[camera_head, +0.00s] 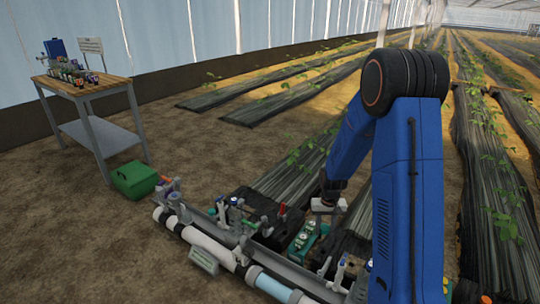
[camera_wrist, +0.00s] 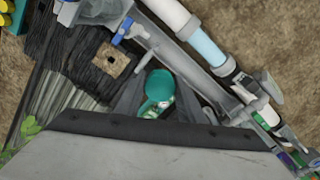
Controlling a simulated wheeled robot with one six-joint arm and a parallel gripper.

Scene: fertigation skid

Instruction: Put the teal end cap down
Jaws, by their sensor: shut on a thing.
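The teal end cap (camera_wrist: 158,86) shows in the wrist view as a round teal piece between the two grey fingers of my gripper (camera_wrist: 157,103). My gripper is shut on it. In the head view my gripper (camera_head: 327,206) hangs above the skid, and the cap cannot be made out there. A teal tray (camera_head: 303,238) with small pale round parts in it lies on the skid just below and left of my gripper. The gripper's wide body hides the lower part of the wrist view.
White pipes with a light-blue section (camera_head: 272,285) run along the skid's front, with upright valves and fittings (camera_head: 236,215) near them. A green box (camera_head: 134,180) and a wooden-topped table (camera_head: 85,88) stand at left.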

